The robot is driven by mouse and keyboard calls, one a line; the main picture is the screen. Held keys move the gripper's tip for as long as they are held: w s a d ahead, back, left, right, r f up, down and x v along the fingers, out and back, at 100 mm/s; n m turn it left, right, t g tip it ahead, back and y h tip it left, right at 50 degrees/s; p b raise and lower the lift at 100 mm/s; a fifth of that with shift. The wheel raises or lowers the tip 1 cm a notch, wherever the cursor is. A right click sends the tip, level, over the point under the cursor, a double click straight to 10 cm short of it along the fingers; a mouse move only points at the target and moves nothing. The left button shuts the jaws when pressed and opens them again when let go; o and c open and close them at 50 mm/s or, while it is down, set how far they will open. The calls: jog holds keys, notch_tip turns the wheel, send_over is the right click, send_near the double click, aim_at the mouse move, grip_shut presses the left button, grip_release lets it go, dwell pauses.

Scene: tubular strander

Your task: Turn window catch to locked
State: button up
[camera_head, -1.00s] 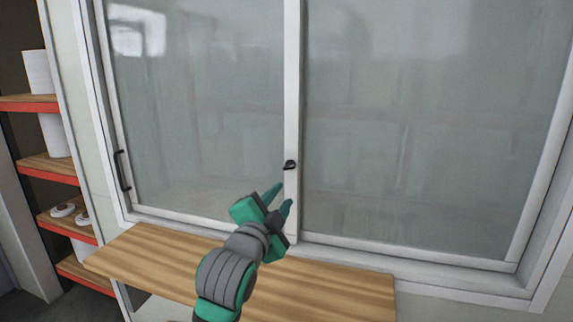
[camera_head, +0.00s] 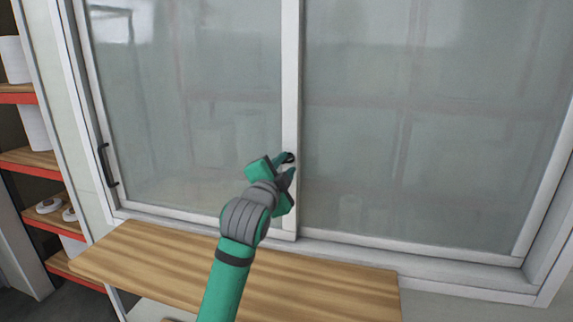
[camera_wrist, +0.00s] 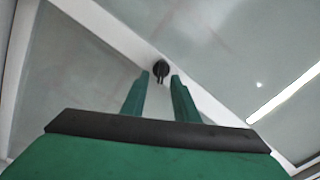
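The window catch (camera_head: 289,157) is a small black piece on the white middle stile (camera_head: 291,60) of the sliding window. In the wrist view the catch (camera_wrist: 161,69) shows as a round black base with a short lever pointing toward my gripper. My gripper (camera_head: 288,165) is at the catch in the head view and partly covers it. In the wrist view its two green fingers (camera_wrist: 160,78) are apart, with the tip of the lever between or just ahead of their ends. I cannot tell whether either finger touches it.
A wooden ledge (camera_head: 150,255) runs below the window. A black pull handle (camera_head: 107,165) is on the left window frame. Shelves with red edges (camera_head: 30,168) hold white rolls at the far left. Glass panes (camera_head: 420,120) lie on both sides of the stile.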

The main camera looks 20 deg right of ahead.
jog(key=shift+x, duration=1.05)
jog(key=shift+a, duration=0.1)
grip_shut()
jog(key=shift+n, duration=0.3)
jog(key=n, duration=1.1)
jog(key=shift+w+a, duration=0.15)
jog(key=shift+n, duration=0.3)
